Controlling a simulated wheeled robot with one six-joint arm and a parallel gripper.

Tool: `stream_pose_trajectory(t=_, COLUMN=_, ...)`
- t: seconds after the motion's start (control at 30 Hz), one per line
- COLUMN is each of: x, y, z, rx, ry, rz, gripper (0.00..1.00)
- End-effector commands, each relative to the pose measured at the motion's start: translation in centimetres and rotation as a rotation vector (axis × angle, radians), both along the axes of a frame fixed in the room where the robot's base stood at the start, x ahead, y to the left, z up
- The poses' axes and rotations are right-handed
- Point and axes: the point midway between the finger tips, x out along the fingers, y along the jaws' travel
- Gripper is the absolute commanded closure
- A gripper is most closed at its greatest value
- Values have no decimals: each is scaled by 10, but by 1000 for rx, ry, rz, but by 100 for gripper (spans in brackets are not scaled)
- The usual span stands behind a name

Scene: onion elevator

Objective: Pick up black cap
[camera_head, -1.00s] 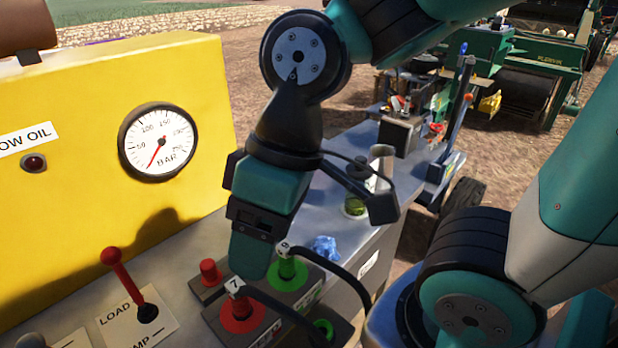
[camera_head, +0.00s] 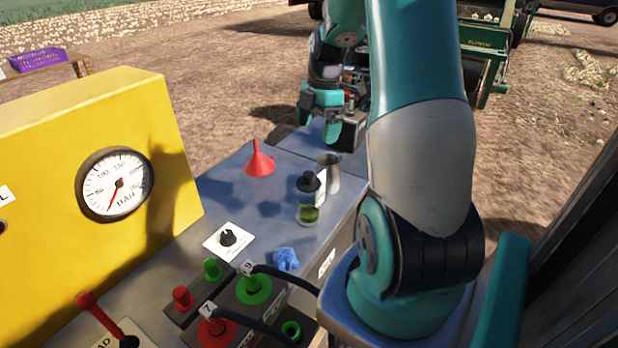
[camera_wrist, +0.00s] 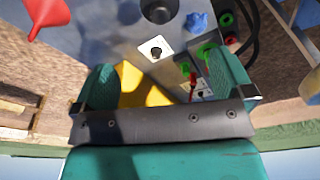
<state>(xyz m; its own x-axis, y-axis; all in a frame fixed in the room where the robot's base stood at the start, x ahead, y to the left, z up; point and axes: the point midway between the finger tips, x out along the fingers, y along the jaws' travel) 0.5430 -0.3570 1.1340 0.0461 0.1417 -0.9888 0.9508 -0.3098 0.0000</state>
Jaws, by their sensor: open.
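The black cap (camera_head: 308,182) sits on top of a bottle (camera_head: 309,210) with green content, standing upright on the grey bench. In the wrist view a dark round top at the upper edge looks like this cap (camera_wrist: 160,9). My gripper (camera_head: 322,112) is beyond and above the bottle in the head view, apart from it. In the wrist view my gripper (camera_wrist: 165,65) has its two teal fingers spread wide with nothing between them.
A metal cup (camera_head: 329,172) stands close beside the bottle. A red funnel (camera_head: 259,162) is to its left. A blue crumpled cloth (camera_head: 285,259), a black knob (camera_head: 228,237) and hose couplings (camera_head: 254,286) lie nearer. The yellow gauge panel (camera_head: 160,120) rises at left.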

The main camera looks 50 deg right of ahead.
Motion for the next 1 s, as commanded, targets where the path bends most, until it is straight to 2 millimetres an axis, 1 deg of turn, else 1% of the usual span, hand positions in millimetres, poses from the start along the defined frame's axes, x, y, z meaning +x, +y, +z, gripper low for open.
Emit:
stream_pose_trajectory(t=0.03, x=0, y=4, z=-10, rx=6, ry=6, rz=2, gripper=1)
stream_pose_trajectory(t=0.2, x=2, y=10, z=-49, rx=5, ry=7, rz=1, gripper=1)
stream_pose_trajectory(t=0.3, x=3, y=14, z=-70, rx=6, ry=6, rz=3, gripper=1)
stream_pose_trajectory(t=0.4, x=5, y=16, z=-86, rx=4, ry=3, rz=3, gripper=1)
stream_pose_trajectory(t=0.5, x=5, y=17, z=-95, rx=2, ry=2, rz=2, gripper=1)
stream_pose_trajectory(t=0.67, x=6, y=18, z=-104, rx=3, ry=2, rz=1, gripper=1)
stream_pose_trajectory(t=0.77, x=6, y=21, z=-116, rx=4, ry=5, rz=2, gripper=1)
stream_pose_trajectory(t=0.9, x=8, y=23, z=-136, rx=2, ry=3, rz=2, gripper=1)
stream_pose_trajectory(t=1.0, x=9, y=25, z=-146, rx=2, ry=1, rz=1, gripper=1)
